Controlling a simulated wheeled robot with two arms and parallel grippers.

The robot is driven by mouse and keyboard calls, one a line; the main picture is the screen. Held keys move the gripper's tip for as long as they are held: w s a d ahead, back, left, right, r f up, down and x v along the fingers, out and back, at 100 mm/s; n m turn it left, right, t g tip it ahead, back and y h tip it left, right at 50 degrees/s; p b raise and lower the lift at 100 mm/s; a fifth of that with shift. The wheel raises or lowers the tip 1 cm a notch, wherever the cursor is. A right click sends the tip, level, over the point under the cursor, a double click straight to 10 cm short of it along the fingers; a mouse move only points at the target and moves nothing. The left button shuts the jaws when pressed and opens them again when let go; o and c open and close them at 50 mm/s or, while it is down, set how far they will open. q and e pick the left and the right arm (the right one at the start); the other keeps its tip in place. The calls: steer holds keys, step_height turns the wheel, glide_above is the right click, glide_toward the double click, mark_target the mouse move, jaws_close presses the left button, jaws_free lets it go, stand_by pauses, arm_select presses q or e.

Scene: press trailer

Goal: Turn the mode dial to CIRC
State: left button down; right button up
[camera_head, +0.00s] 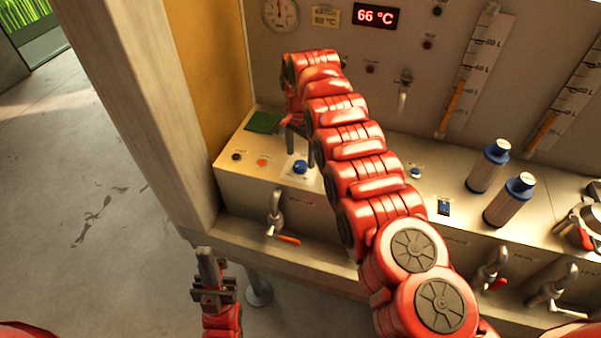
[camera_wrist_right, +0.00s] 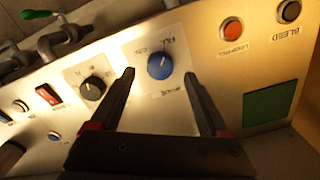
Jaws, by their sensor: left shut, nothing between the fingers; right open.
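The mode dial (camera_wrist_right: 160,66) is a round blue knob on a white label plate; the lettering looks upside down in the right wrist view. In the head view the dial (camera_head: 300,168) is on the sloped panel, left of my right arm. My right gripper (camera_wrist_right: 159,76) is open, with one fingertip on either side of the dial and nothing held. I cannot tell whether the fingers touch it or which way its pointer faces. In the head view my right gripper (camera_head: 300,148) is partly hidden by its arm. My left gripper (camera_head: 207,266) is shut and empty, low in front of the bench.
A black knob (camera_wrist_right: 93,88) and a red switch (camera_wrist_right: 48,95) lie beside the dial. Orange (camera_wrist_right: 232,30) and black (camera_wrist_right: 289,11) buttons are on the other side. Two blue-capped bottles (camera_head: 489,165) stand on the right. Valve handles (camera_head: 276,212) project from the front.

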mark_target(301, 164)
steer(key=shift+f, duration=1.5)
steer(key=shift+c, duration=0.2)
jaws_close()
